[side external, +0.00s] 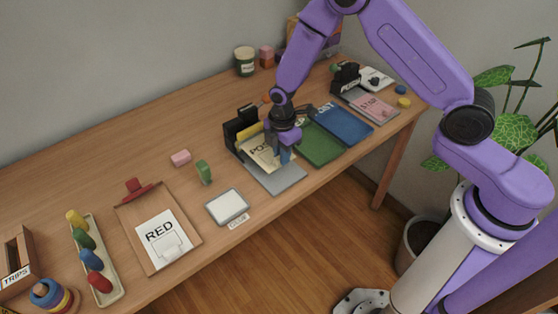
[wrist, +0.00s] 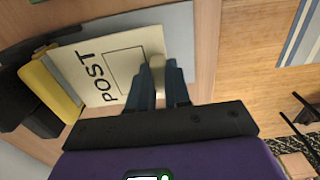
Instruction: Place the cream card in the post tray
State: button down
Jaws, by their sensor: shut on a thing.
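My gripper (wrist: 158,76) is shut on a narrow cream piece (wrist: 157,66), seen nearly edge-on between the fingers; it looks like the cream card, mostly hidden by them. In the side external view my gripper (side external: 285,155) points down over the front part of the post tray. The post tray is a grey plate (side external: 278,181) with a black upright holder (side external: 238,130) at its back. A cream sheet marked POST (wrist: 100,72) lies on it, beside the fingers. I cannot tell whether the held piece touches the sheet or tray.
A yellow piece (wrist: 50,88) lies between the sheet and the black holder. Green (side external: 316,146) and blue (side external: 345,124) folders lie right of the tray. The table's front edge is close.

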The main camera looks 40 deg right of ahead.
jog(key=f, duration=0.1)
jog(key=w+f, duration=0.1)
jog(key=f, duration=0.1)
jog(key=shift+a, duration=0.1)
jog(key=shift+f, duration=0.4)
jog(key=shift+f, duration=0.25)
jog(key=c, duration=1.1)
grip_release()
jog(key=r, duration=1.7)
jog(key=shift+s+a+r, duration=0.1)
jog(key=shift+s+r, duration=0.1)
jog(key=shift+r, duration=0.1)
